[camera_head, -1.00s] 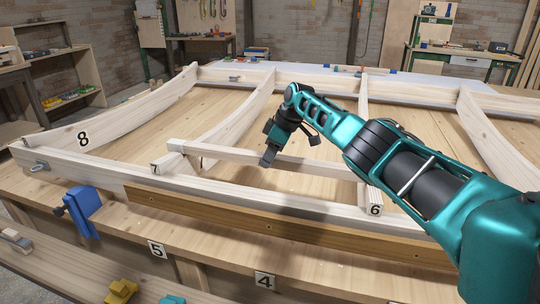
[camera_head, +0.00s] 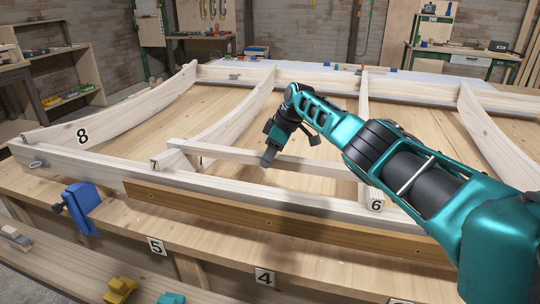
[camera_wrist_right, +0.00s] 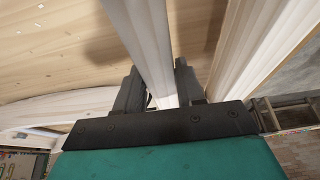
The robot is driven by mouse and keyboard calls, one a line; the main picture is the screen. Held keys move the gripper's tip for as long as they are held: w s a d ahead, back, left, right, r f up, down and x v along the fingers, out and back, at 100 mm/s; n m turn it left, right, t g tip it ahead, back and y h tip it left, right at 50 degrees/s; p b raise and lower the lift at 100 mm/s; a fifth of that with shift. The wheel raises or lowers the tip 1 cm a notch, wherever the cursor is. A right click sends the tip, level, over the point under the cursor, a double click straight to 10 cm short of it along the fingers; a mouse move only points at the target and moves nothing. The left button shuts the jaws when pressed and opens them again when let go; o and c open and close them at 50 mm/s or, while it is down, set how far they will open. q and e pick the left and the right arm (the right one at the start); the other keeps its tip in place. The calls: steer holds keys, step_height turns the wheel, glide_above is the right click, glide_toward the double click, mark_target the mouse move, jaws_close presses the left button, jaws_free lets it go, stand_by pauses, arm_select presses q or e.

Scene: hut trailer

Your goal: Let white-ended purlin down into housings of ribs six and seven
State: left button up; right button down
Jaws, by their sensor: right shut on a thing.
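The purlin (camera_head: 230,152) is a pale bar with a white left end. It spans from rib seven (camera_head: 238,115) on the left to rib six (camera_head: 364,125), marked 6, on the right. Its left end is at the top of rib seven near the front rail; whether it is seated in either housing I cannot tell. My right gripper (camera_head: 268,158) is shut on the purlin near its middle. In the right wrist view the purlin (camera_wrist_right: 143,40) runs between the two dark fingers (camera_wrist_right: 160,90). My left gripper is not in view.
Rib eight (camera_head: 120,118), marked 8, curves at the left. The front rail (camera_head: 240,193) runs along the near side, with a brown strip (camera_head: 290,227) before it. A blue clamp (camera_head: 82,207) sits at the bench edge. Yellow (camera_head: 120,288) and teal pieces lie in front.

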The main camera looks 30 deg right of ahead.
steer(key=c, duration=0.6)
jaws_free()
steer(key=shift+f, duration=0.15)
steer(key=shift+s+d+r, duration=0.1)
steer(key=shift+d+r, duration=0.05)
steer(key=shift+r, duration=0.3)
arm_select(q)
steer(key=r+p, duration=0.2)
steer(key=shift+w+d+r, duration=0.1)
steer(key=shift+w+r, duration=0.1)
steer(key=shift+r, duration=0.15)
arm_select(e)
steer(key=v, duration=1.2)
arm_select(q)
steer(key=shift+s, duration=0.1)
